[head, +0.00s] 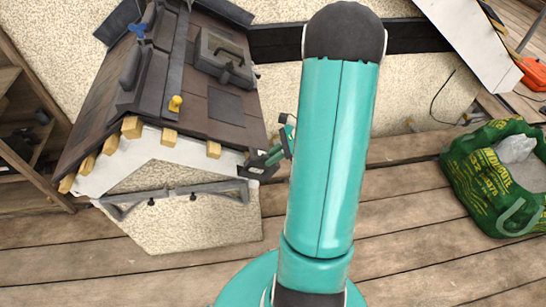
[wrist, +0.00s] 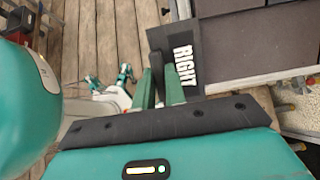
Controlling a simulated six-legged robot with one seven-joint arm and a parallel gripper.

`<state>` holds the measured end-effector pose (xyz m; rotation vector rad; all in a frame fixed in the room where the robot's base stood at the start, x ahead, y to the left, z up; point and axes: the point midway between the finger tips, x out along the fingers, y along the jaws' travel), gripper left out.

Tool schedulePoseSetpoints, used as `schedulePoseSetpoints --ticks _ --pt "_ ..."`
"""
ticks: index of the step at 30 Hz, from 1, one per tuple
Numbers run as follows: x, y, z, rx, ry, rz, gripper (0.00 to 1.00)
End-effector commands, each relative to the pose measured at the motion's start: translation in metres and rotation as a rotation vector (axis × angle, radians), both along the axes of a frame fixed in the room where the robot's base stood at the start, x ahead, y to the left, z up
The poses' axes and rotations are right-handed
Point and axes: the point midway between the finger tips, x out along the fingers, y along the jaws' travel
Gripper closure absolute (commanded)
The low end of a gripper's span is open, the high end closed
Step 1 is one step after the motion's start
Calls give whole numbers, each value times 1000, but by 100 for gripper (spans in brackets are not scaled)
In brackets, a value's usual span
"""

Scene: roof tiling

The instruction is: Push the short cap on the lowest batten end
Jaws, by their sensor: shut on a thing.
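My gripper (head: 275,157) is at the lower right corner of the small roof (head: 190,90) in the head view. It is shut on a dark short cap (head: 257,171) with white marking. In the wrist view the green fingers of my gripper (wrist: 160,88) close on this cap (wrist: 170,42), which reads "RIGHT". The cap is against or very near the eave corner; I cannot tell if it touches. Pale batten ends (head: 213,149) stick out along the gable edge. The lowest one on the right is not visible, perhaps behind the cap.
A grey metal bracket (head: 180,194) spans the gable wall below the roof. A yellow-tipped tool (head: 175,103) and a grey box-like piece (head: 222,58) lie on the slope. A green bag (head: 490,185) stands far right. The deck (head: 420,205) between is clear.

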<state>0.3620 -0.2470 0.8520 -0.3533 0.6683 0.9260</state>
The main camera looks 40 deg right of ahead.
Motion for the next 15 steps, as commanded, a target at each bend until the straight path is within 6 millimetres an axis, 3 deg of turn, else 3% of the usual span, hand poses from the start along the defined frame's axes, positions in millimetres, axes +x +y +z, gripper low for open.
schedulePoseSetpoints --ticks 15 --pt "4 -2 0 0 1 1 100"
